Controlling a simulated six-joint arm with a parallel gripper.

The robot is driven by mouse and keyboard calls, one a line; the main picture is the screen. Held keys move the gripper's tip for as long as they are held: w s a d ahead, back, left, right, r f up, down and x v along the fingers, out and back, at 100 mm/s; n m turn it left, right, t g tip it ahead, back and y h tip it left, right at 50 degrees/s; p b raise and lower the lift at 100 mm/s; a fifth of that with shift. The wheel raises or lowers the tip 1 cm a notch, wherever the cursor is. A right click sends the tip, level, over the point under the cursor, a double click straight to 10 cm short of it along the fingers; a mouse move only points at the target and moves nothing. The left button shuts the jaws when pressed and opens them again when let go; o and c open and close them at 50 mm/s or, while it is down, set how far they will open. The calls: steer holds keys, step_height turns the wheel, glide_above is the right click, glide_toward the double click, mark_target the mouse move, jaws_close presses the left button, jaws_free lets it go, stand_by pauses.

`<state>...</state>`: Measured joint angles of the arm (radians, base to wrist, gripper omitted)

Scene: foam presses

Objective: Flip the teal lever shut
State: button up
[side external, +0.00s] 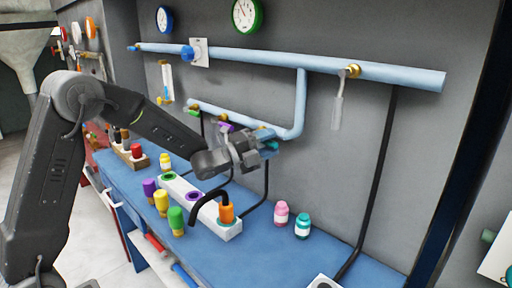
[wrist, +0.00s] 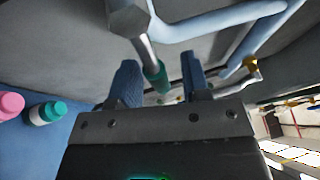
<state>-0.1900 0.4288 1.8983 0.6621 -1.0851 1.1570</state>
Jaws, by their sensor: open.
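In the wrist view, a lever with a grey stem and a teal grip (wrist: 158,77) hangs from a grey fitting at the top. Its teal end shows between the two blue fingers of my gripper (wrist: 158,68), with a gap visible on each side. I cannot tell how deep it sits between them. In the side view, my open gripper (side external: 268,141) is close to the lower blue pipe near its bend, and it hides most of the teal lever there.
A light blue pipe (side external: 400,77) runs along the grey wall. A purple valve handle (side external: 226,126) is just left of my gripper. Below, the blue bench (side external: 330,256) holds a white block (side external: 226,232), pink (side external: 281,215) and teal (side external: 302,226) bottles, and several coloured bottles further left.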

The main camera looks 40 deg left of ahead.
steer(key=v, duration=1.3)
steer(key=shift+s, duration=0.25)
steer(key=shift+a, duration=0.1)
steer(key=s+d+n+g+y, duration=0.3)
steer(key=s+n+g, duration=0.3)
steer(key=s+n, duration=0.5)
steer(key=s+d+n+g+y, duration=0.4)
steer(key=s+n+g, duration=0.3)
steer(key=s+n, duration=0.4)
steer(key=shift+r+n+y, duration=0.25)
steer(key=shift+n+y, duration=0.15)
steer(key=shift+n, duration=0.2)
